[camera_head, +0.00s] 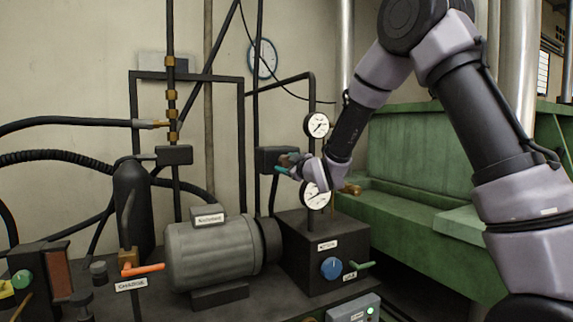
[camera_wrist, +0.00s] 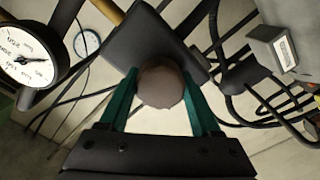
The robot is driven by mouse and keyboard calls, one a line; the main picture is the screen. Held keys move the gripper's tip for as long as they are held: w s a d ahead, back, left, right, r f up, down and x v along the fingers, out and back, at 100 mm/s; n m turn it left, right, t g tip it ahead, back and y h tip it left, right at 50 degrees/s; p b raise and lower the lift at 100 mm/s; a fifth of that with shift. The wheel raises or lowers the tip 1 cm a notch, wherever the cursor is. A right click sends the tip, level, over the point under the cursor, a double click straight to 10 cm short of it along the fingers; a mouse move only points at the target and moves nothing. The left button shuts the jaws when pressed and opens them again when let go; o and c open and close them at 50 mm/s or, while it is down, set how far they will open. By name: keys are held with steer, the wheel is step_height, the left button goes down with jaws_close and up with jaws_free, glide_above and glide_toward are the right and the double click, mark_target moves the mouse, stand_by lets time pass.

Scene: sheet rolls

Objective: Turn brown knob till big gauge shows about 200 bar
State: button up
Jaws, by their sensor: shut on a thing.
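The brown knob (camera_wrist: 161,85) is round and dark brown, in the middle of the wrist view in front of a black block. My gripper (camera_wrist: 166,92) is shut on it, a green finger on either side. In the head view my gripper (camera_head: 286,162) is at the black box (camera_head: 268,158) on the pipes; the knob is mostly hidden there. Two white dial gauges show: an upper one (camera_head: 318,125) and a lower, larger-looking one (camera_head: 311,199), partly covered by my wrist. A gauge face (camera_wrist: 28,62) at the wrist view's left is cut off; its reading is unclear.
A grey motor (camera_head: 212,252) and a dark tank with a blue knob (camera_head: 331,268) and a green lever (camera_head: 358,267) stand below. An orange-handled lever (camera_head: 143,269) is at left. Black pipes and hoses surround the box. Green machinery (camera_head: 420,160) is at right.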

steer(key=m, duration=0.4)
steer(key=shift+m, duration=0.4)
steer(key=m, duration=0.5)
steer(key=shift+d, duration=0.1)
steer(key=m, duration=1.4)
steer(key=shift+w+d, duration=0.1)
steer(key=m, duration=0.4)
steer(key=shift+f+m, duration=0.1)
steer(key=shift+m, duration=0.2)
steer(key=m, duration=0.4)
steer(key=shift+m, duration=2.1)
